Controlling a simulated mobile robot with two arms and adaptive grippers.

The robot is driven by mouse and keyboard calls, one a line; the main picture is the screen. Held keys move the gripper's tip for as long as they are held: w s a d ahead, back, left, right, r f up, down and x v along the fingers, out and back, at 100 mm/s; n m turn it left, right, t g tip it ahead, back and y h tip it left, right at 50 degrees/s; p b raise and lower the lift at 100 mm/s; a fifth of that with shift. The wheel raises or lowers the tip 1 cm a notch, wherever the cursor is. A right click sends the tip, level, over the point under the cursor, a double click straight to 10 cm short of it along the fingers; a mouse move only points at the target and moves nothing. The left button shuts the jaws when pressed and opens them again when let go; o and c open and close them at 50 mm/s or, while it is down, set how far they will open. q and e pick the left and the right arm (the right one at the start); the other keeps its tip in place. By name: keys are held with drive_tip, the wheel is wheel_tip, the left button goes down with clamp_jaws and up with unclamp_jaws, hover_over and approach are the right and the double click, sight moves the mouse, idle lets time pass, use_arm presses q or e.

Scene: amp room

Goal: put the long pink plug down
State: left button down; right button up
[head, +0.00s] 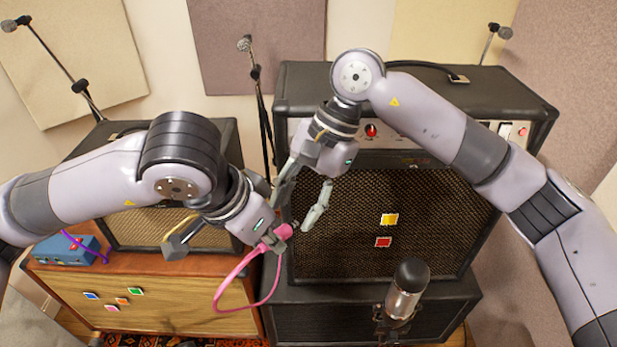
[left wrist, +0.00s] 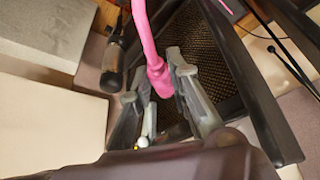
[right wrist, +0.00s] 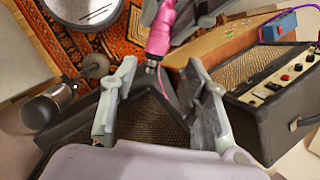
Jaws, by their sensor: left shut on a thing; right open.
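The long pink plug (head: 283,232) is held by my left gripper (head: 272,238) in front of the large amp. Its pink cable (head: 226,285) loops down below it. In the left wrist view the plug (left wrist: 160,78) lies at the fingers, with its cable rising to the top edge. In the right wrist view the plug (right wrist: 159,38) points its metal tip toward my right gripper (right wrist: 160,95). My right gripper also shows in the head view (head: 303,200), open and empty, close beside the plug and apart from it.
The large black amp (head: 350,225) stands on a black cabinet (head: 340,325), with yellow and red squares on its grille. A microphone (head: 407,285) stands in front. A wooden cabinet (head: 180,300) with coloured squares is at left, bearing a blue box (head: 65,252) with a purple cable.

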drive_tip(key=shift+x, duration=1.1)
drive_tip(key=shift+c, duration=0.3)
drive_tip(key=c, duration=0.5)
use_arm(q)
drive_tip(key=shift+s+d, duration=0.15)
use_arm(e)
drive_tip(key=shift+a+r, duration=0.1)
clamp_jaws()
use_arm(q)
drive_tip(key=c, duration=1.7)
unclamp_jaws()
drive_tip(key=shift+o, duration=1.4)
